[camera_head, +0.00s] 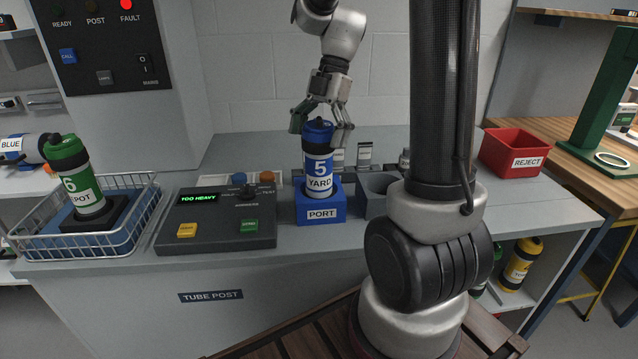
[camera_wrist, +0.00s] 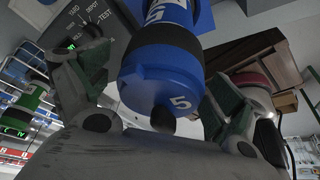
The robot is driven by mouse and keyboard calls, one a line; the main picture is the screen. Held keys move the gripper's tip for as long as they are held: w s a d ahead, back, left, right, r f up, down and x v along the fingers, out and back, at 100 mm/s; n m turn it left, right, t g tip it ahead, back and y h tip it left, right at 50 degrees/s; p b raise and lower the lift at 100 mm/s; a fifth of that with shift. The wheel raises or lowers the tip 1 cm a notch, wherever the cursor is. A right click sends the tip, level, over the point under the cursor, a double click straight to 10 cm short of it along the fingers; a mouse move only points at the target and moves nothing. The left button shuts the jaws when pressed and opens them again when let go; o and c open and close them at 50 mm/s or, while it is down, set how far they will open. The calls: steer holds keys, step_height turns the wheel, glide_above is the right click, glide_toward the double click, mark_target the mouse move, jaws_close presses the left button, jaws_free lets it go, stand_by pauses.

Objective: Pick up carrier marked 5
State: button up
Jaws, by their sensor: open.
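The carrier marked 5 (camera_head: 319,167) is blue with a white band reading "5 YARD". It stands upright in the blue port block (camera_head: 321,211) labelled "PORT". My gripper (camera_head: 322,130) is above it, pointing down, with its open fingers on either side of the blue cap. In the wrist view the blue cap (camera_wrist: 168,82) with a "5" lies between the two open fingers (camera_wrist: 160,100). I see no clear contact between fingers and cap.
A control box (camera_head: 219,231) showing "TOO HEAVY" is left of the port. A wire basket (camera_head: 130,240) holds the green carrier 6 (camera_head: 78,178). A grey empty-looking holder (camera_head: 374,197) is close on the right. A red reject bin (camera_head: 514,152) stands at the bench's right end.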

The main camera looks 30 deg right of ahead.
steer(key=shift+x, duration=1.1)
steer(key=shift+c, duration=0.2)
steer(key=c, duration=1.6)
